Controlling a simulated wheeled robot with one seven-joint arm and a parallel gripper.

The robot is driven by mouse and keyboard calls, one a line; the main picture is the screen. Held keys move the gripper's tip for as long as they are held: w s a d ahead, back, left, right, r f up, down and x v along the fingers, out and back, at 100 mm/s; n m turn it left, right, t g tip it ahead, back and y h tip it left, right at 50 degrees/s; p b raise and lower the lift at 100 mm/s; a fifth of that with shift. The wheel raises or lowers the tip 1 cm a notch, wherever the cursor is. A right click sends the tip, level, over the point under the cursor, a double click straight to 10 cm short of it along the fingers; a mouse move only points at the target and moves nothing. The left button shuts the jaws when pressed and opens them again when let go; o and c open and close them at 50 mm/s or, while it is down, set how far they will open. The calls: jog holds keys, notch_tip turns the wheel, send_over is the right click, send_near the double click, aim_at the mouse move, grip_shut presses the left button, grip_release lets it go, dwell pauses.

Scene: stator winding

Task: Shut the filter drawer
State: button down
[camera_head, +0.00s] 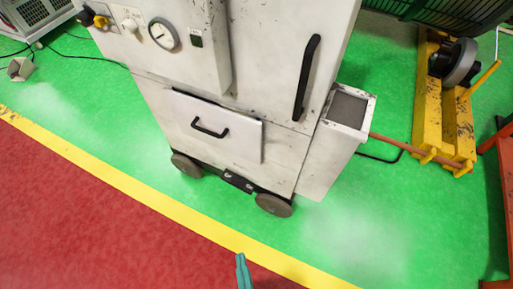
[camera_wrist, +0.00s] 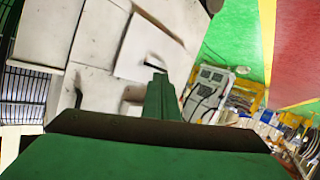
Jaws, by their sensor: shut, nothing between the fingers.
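The filter drawer (camera_head: 230,145) is a white panel with a black bar handle (camera_head: 210,130), low on the front of a worn white cabinet (camera_head: 285,155). Its face stands out a little from the cabinet, with a dark gap along its top edge. In the wrist view the drawer (camera_wrist: 133,60) is tilted, and my gripper covers part of it and its handle. My gripper (camera_wrist: 160,82) is green, with its fingers together and nothing between them. In the head view only its narrow tip (camera_head: 241,262) shows at the bottom edge, apart from the drawer and in front of it.
The cabinet stands on dark wheels (camera_head: 274,205). A tall door handle (camera_head: 307,78) is above the drawer to the right, and an open-topped side box (camera_head: 348,108) is at the right. A yellow stand (camera_head: 430,110) is farther right. The floor in front looks clear.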

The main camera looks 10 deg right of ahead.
jog(key=w+a+f+n+g, duration=0.2)
jog(key=w+f+n, duration=0.3)
jog(key=f+n, duration=0.45)
jog(key=n+t+h, duration=0.2)
jog(key=n+h, duration=0.9)
jog(key=n, duration=0.5)
send_near(254, 146)
jog(key=x, duration=0.6)
jog(key=shift+w+f, duration=0.2)
jog(key=shift+w, duration=0.05)
jog(key=shift+x, duration=1.2)
jog(key=shift+w+d+r, duration=0.1)
jog(key=shift+d+r, duration=0.05)
jog(key=shift+d, duration=0.15)
